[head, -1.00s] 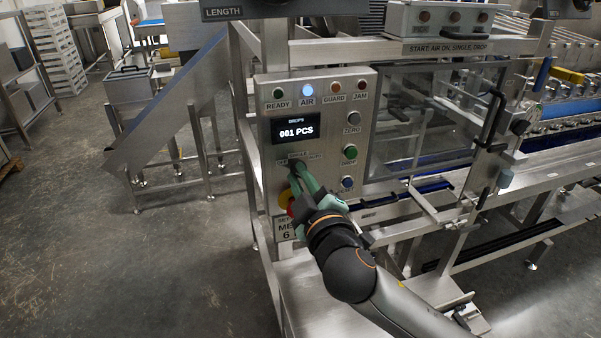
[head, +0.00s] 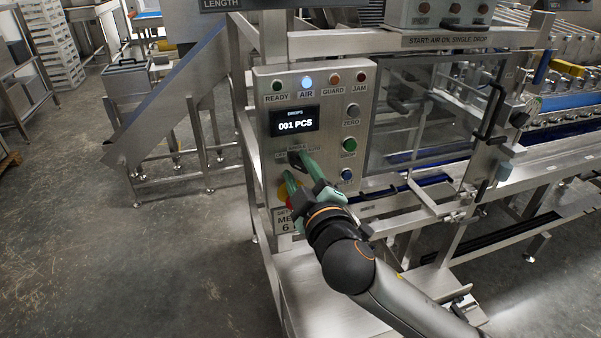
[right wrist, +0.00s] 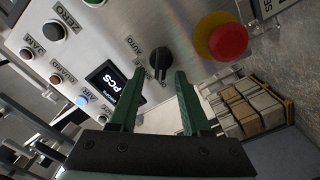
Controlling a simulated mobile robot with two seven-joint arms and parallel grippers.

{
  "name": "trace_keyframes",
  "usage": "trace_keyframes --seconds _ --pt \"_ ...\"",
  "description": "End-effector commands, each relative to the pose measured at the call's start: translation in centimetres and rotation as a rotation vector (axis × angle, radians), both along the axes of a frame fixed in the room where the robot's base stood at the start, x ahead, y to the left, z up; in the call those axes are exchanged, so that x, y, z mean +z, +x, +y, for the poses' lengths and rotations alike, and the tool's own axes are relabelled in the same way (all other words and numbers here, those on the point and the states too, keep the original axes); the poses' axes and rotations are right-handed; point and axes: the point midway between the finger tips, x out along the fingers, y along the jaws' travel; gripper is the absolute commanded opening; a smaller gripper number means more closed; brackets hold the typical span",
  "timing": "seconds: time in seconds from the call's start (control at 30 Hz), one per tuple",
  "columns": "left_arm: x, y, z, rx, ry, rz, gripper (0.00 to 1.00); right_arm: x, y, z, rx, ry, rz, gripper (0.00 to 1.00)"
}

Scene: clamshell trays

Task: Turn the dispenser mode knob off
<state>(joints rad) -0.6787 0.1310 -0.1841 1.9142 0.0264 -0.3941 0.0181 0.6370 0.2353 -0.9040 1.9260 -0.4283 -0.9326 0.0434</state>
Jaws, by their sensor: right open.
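The dispenser mode knob (head: 294,158) is a small black knob on the steel control panel, below the display. In the right wrist view the knob (right wrist: 160,60) shows clearly beside an AUTO label; I cannot tell for certain which setting it points to. My right gripper (head: 296,170) is open at the panel, its green fingers spread. In the right wrist view the gripper (right wrist: 160,74) has its fingertips to either side of the knob's near end, with a gap on both sides and nothing held. My left gripper is not in view.
The red emergency button with its yellow collar (right wrist: 223,40) sits close to the knob. The display (head: 295,121) reads 001 PCS, and the blue AIR lamp (head: 307,81) is lit. Several push buttons, including a green one (head: 349,145), line the panel's right side.

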Motion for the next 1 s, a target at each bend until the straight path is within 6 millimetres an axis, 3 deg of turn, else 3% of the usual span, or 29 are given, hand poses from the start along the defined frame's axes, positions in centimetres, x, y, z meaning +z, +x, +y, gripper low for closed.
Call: trace_keyframes --seconds 0.27,0.7,1.0 --pt "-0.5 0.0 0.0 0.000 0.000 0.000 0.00 -0.2 -2.3 -0.8 0.001 0.001 0.001 0.47" --pt "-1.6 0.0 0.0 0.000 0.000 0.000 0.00 -0.2 -9.9 -3.2 0.001 0.002 0.001 0.47" --pt "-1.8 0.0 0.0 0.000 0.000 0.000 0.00 0.0 -11.9 -3.9 0.000 0.000 0.000 0.47"
